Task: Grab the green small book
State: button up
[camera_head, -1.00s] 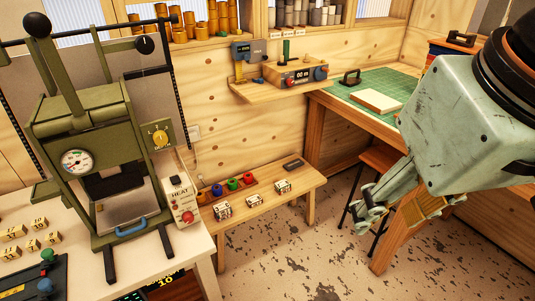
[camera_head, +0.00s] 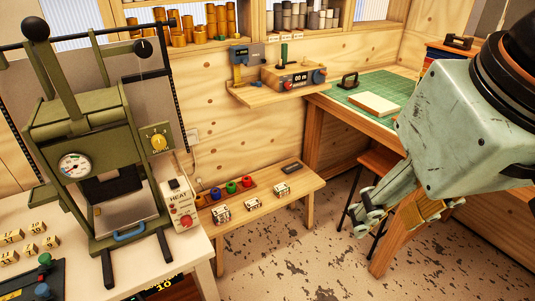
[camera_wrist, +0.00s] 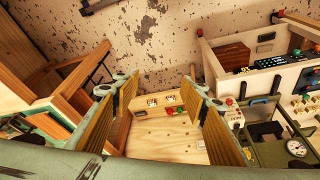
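I cannot make out a green small book in either view. A cream book-like block (camera_head: 373,104) lies flat on the green cutting mat (camera_head: 400,86) on the right-hand workbench. My gripper (camera_head: 402,215) hangs in front of that bench, well below and nearer than the block, pointing down and left. In the wrist view my gripper (camera_wrist: 156,88) has its two tan-padded fingers spread wide apart. Nothing is held between them. Beyond the gap, lower down, shows the low wooden bench.
An olive press (camera_head: 85,130) stands on a pale table at left. A low wooden bench (camera_head: 262,205) carries several dice-like blocks and coloured pots. A wall shelf (camera_head: 250,95) holds a control box. A stool (camera_head: 382,160) stands under the workbench. Floor in the middle is clear.

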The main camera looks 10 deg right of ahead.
jog(key=shift+o, duration=0.4)
jog(key=o, duration=0.7)
jog(key=shift+c, duration=0.2)
